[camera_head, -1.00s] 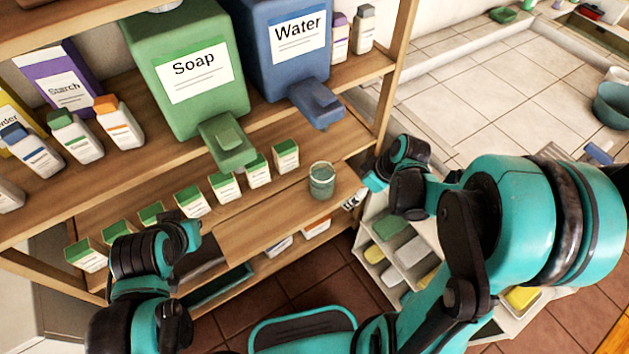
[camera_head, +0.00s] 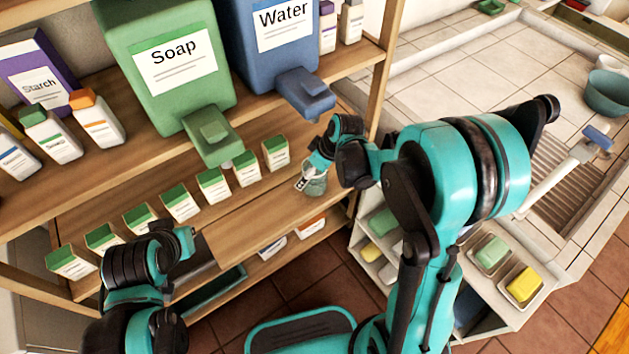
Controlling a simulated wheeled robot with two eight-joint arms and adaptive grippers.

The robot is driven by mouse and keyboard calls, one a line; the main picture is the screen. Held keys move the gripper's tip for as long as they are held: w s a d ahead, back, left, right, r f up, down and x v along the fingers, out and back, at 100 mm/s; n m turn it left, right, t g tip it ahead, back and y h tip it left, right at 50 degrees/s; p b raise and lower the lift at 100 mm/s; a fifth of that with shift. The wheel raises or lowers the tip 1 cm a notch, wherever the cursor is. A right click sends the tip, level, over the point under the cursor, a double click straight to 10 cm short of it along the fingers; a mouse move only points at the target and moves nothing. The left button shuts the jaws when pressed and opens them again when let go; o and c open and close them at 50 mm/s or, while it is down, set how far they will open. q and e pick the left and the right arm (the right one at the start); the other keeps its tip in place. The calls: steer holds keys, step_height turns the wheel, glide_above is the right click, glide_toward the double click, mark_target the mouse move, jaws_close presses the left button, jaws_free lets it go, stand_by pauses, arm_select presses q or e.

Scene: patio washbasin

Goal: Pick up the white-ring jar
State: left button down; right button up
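A small greenish glass jar (camera_head: 315,185) stands upright on the wooden shelf board below the blue water dispenser. It is partly hidden by my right gripper (camera_head: 304,182), whose pale fingertips are at the jar's upper part, over its rim. I cannot tell whether they touch it or how far apart they are. The white ring is not clearly visible. My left gripper (camera_head: 187,242) is low at the left, near the shelf's front edge and away from the jar; its fingers are too unclear to read.
Several small green-topped boxes (camera_head: 180,203) stand in a row left of the jar. The green soap dispenser (camera_head: 170,75) and blue water dispenser (camera_head: 275,50) overhang from the shelf above. A shelf post (camera_head: 385,70) rises on the right. Soap trays (camera_head: 520,285) lie at lower right.

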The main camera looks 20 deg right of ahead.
steer(key=shift+w+a+f, duration=0.1)
steer(key=shift+f, duration=0.15)
steer(key=c, duration=1.6)
steer(key=shift+r, duration=0.1)
